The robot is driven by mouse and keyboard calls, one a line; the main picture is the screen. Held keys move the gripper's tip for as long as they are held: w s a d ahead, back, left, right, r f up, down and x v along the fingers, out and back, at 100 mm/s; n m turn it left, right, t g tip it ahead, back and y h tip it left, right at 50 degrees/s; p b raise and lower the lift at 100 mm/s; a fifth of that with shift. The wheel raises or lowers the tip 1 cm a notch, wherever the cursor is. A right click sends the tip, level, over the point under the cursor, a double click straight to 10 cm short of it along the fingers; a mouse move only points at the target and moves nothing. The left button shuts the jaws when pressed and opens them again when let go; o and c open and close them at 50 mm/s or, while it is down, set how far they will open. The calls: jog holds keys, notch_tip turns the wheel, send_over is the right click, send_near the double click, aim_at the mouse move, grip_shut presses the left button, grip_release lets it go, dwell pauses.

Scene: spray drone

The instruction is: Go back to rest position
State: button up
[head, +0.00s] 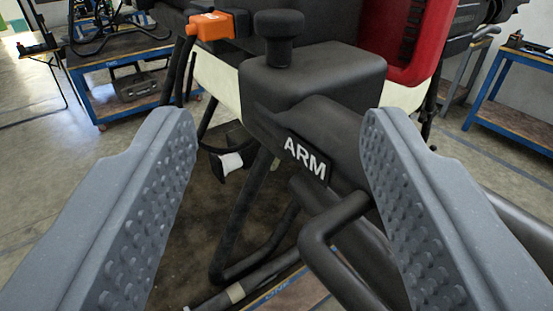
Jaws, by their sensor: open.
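My gripper (279,125) is open, with one grey studded finger at the left and one at the right of the head view. Nothing is held between the fingers. Beyond them stands the spray drone, with a black body part (315,80) that carries a round black knob (279,36). A black arm tube below bears a label reading ARM (306,158). The right finger overlaps part of the tube in the picture; I cannot tell whether they touch.
An orange connector (211,26) and a red part (424,45) sit on the drone at the top. A black bent tube leg (240,225) stands below. Blue-framed workbenches stand at the back left (125,58) and right (508,95). Open floor (50,165) shows at the left.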

dwell(0.4)
jog(key=s+r+g+b, duration=0.1)
jog(key=s+r, duration=0.5)
jog(key=r, duration=0.3)
jog(key=s+r+b, duration=0.2)
jog(key=s+r, duration=0.3)
jog(key=r, duration=0.4)
jog(key=s+r, duration=0.3)
jog(key=s, duration=0.4)
jog(key=s+r+g, duration=0.1)
jog(key=s+r, duration=0.3)
jog(key=s, duration=0.3)
jog(key=shift+s+d+r+g+b, duration=0.2)
jog(key=shift+d+r+g+b, duration=0.1)
jog(key=shift+d+b, duration=0.1)
dwell(0.8)
